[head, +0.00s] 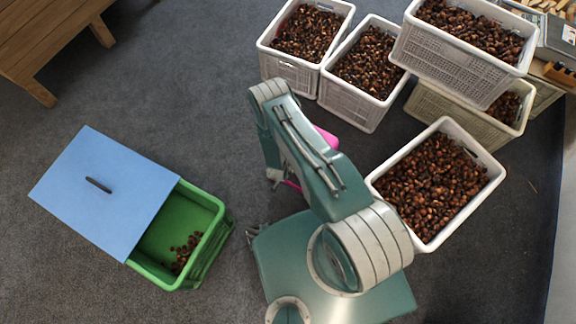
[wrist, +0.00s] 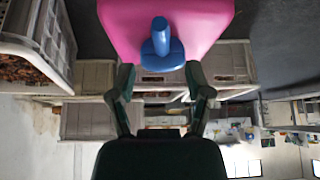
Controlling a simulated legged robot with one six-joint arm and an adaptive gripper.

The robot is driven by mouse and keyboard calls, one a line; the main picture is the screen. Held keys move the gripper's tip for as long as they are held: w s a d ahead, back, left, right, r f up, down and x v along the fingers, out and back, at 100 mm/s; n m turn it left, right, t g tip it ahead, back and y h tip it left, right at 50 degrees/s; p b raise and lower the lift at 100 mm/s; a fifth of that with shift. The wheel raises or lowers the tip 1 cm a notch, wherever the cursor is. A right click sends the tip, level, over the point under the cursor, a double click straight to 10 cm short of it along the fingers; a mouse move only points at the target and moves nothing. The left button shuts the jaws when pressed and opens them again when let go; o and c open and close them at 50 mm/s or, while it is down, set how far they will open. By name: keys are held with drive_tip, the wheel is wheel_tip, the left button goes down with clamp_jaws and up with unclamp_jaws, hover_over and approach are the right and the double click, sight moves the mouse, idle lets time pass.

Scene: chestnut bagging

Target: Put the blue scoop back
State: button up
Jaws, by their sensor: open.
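A blue piece (wrist: 161,47) with an upright stem and wide round base shows in the wrist view; it looks like part of the blue scoop, but its full shape cannot be told. It lies in front of a pink thing (wrist: 200,15); whether they touch is unclear. My gripper (wrist: 160,80) is open, its two dark fingers on either side below the blue piece, with a gap to each. In the head view my arm hides the gripper and the scoop; only a bit of the pink thing (head: 326,137) shows behind the arm.
A green crate (head: 218,234) with a few chestnuts stands at left, partly covered by a blue lid (head: 105,195). Several white crates full of chestnuts, such as one (head: 384,232) right of my arm, stand at upper right. A wooden bench (head: 40,35) is top left. Carpet between is clear.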

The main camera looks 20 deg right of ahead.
drive_tip(key=w+a+r+n+y, duration=0.1)
drive_tip(key=w+a+r, duration=0.25)
drive_tip(key=r, duration=0.75)
drive_tip(key=w+a+r+y, duration=0.25)
drive_tip(key=w+r, duration=0.25)
drive_tip(key=r, duration=0.6)
wheel_tip(320, 180, up, 22)
drive_tip(key=w+a+n+t+y, duration=0.1)
drive_tip(key=a+n+y, duration=0.1)
drive_tip(key=n, duration=0.1)
drive_tip(key=s+d+r+n, duration=0.1)
drive_tip(key=s+r, duration=0.4)
drive_tip(key=r, duration=0.3)
drive_tip(key=s+d+r+n, duration=0.15)
drive_tip(key=s+r, duration=0.25)
drive_tip(key=r, duration=0.5)
drive_tip(key=s+d+r, duration=0.1)
drive_tip(key=s+r, duration=0.1)
drive_tip(key=s, duration=0.4)
drive_tip(key=s+d+r+n+h, duration=0.1)
drive_tip(key=s+r, duration=0.2)
drive_tip(key=s, duration=0.3)
drive_tip(key=s+d+r+n, duration=0.1)
drive_tip(key=s+d+r, duration=0.1)
drive_tip(key=s, duration=0.5)
drive_tip(key=shift+r, duration=0.75)
drive_tip(key=shift+n, duration=0.25)
